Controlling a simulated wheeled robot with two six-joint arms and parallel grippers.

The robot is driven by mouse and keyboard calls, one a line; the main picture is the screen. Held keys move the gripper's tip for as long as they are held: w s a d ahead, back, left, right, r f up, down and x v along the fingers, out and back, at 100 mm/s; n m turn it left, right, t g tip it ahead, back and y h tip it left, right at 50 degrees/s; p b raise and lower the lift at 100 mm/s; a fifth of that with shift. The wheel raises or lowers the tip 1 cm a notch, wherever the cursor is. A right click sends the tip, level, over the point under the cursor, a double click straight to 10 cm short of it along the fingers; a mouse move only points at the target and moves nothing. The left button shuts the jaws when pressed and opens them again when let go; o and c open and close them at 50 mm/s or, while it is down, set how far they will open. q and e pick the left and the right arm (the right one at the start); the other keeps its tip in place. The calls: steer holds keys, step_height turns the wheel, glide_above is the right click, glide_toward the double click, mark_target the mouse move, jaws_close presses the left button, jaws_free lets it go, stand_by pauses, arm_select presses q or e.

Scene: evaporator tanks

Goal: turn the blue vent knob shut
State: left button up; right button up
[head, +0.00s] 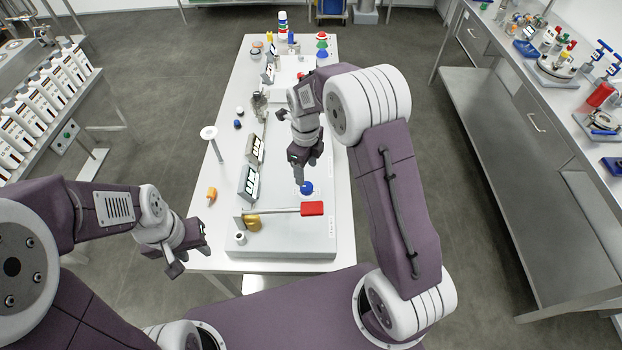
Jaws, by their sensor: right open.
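A blue knob (306,188) sits on top of the near grey box (318,240) on the white table. My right gripper (303,174) is open and points down just above and behind the knob, its fingertips close to it. Whether a finger touches the knob cannot be told from this view. My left gripper (191,260) is open and empty, off the table's near left edge and well away from the knob.
A red-handled lever (312,208) lies across the same box in front of the knob, near a brass part (253,223). Small display panels (249,183) stand to the left. An orange piece (211,194) lies on the white table (200,222). Benches flank the aisle.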

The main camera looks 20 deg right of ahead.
mark_target(306, 186)
steer(key=f, duration=0.2)
steer(key=f+p, duration=0.1)
steer(key=shift+s+a+f, duration=0.2)
steer(key=shift+s+a, duration=0.05)
steer(key=shift+a, duration=0.1)
steer(key=f, duration=0.2)
steer(key=d+f, duration=0.1)
steer(key=f, duration=0.1)
steer(key=shift+w+f, duration=0.1)
steer(key=shift+w, duration=0.2)
steer(key=shift+s+a, duration=0.1)
steer(key=shift+a, duration=0.15)
jaws_close()
